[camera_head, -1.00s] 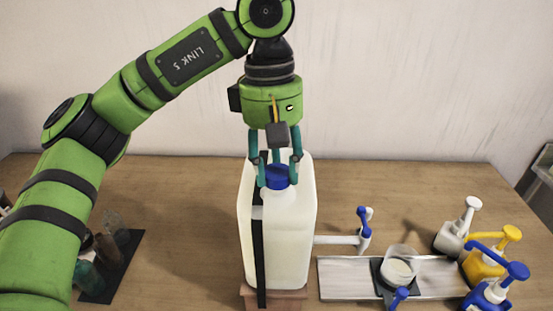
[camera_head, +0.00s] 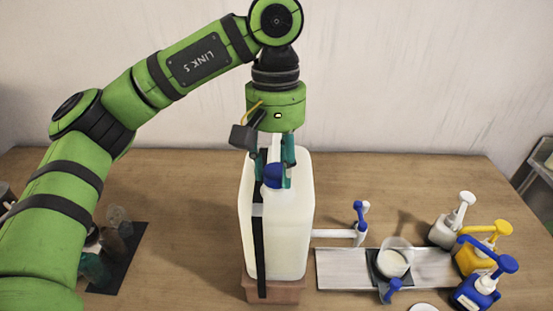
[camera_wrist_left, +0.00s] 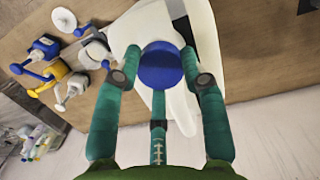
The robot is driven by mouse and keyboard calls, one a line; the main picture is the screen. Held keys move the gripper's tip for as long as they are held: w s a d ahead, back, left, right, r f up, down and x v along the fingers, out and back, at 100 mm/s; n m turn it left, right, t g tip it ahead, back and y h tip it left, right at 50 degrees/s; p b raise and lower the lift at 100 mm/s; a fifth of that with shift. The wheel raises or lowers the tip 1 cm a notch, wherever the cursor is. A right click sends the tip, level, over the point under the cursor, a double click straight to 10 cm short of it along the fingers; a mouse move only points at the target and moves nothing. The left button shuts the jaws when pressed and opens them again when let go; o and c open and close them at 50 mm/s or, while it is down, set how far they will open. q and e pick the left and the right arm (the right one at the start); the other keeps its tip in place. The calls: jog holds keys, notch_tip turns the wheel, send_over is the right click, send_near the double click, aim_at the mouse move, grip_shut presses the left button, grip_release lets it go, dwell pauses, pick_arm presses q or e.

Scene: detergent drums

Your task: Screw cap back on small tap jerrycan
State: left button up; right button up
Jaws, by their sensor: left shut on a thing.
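The white jerrycan (camera_head: 288,235) stands upright on a small brown block (camera_head: 272,292), with a black strap down its front. Its blue cap (camera_head: 273,176) is at the neck on top; the wrist view shows the cap (camera_wrist_left: 161,66) from above, over the white jerrycan (camera_wrist_left: 150,25). My left gripper (camera_head: 274,170) points down from above and its teal fingers are shut on the cap, around its sides. I cannot tell how far the thread is engaged. A white tap with a blue handle (camera_head: 360,212) sticks out to the right. My right gripper is not in view.
Right of the jerrycan, a pale board (camera_head: 340,270) carries a clear cup (camera_head: 396,258) of white stuff. Grey (camera_head: 445,232), yellow (camera_head: 473,259) and blue (camera_head: 476,292) pump bottles stand at the far right. A dark mat (camera_head: 122,262) with bottles lies at the left.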

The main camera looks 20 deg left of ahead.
pick_arm(q)
jog(key=shift+f, duration=0.1)
jog(key=shift+m+p, duration=0.65)
jog(key=shift+m, duration=0.55)
jog(key=shift+m+p, duration=0.3)
jog(key=shift+m, duration=0.9)
jog(key=shift+m+y, duration=0.3)
jog(key=shift+m, duration=0.2)
jog(key=o, duration=0.5)
jog(key=shift+o, duration=0.2)
jog(key=shift+r, duration=0.2)
